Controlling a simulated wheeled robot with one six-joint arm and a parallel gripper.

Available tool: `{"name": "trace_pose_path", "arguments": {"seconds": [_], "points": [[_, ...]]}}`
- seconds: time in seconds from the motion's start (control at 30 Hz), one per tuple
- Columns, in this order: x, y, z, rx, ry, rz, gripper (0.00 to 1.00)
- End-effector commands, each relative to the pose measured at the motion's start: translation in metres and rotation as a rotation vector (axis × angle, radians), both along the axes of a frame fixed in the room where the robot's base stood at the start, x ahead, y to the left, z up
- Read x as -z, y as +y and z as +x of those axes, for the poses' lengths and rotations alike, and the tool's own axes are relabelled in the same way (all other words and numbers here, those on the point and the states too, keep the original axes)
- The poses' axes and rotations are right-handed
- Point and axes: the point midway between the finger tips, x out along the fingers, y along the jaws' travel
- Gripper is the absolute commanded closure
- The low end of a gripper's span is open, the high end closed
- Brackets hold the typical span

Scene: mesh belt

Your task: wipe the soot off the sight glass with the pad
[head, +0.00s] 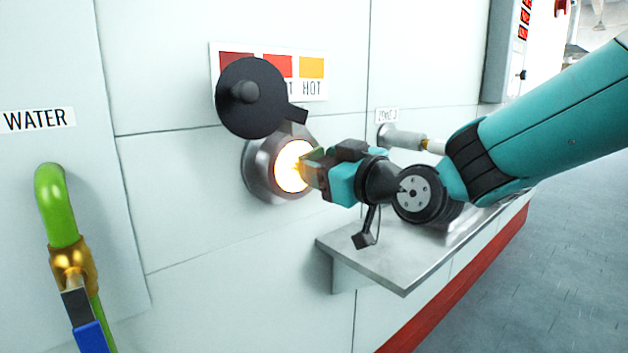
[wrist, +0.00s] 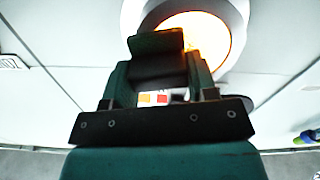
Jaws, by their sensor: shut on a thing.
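The sight glass (head: 290,167) glows yellow-white inside a round metal collar (head: 262,172) on the pale wall. Its black round cover (head: 250,98) is swung up above it, clear of the glass. My gripper (head: 312,169) is at the right edge of the glass. In the wrist view, my gripper (wrist: 160,75) is shut on the dark green pad (wrist: 156,42), which overlaps the lower left of the glowing glass (wrist: 215,40). I cannot tell whether the pad touches the glass. No distinct soot shows on the visible glass, and part of it is hidden.
A colour chart (head: 312,88) is behind the cover. A metal shelf (head: 385,260) juts out below my gripper. A capped fitting (head: 402,138) sticks out of the wall to the right.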

Motion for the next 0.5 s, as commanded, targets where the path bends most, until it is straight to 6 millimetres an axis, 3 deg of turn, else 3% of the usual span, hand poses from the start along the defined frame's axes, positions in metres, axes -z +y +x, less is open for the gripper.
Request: {"name": "trace_pose_path", "arguments": {"seconds": [0.27,0.5], "points": [[0.0,-0.004,0.002,0.002,-0.005,-0.001,0.74],[-0.003,0.01,-0.01,-0.001,-0.003,-0.001,0.74]]}}
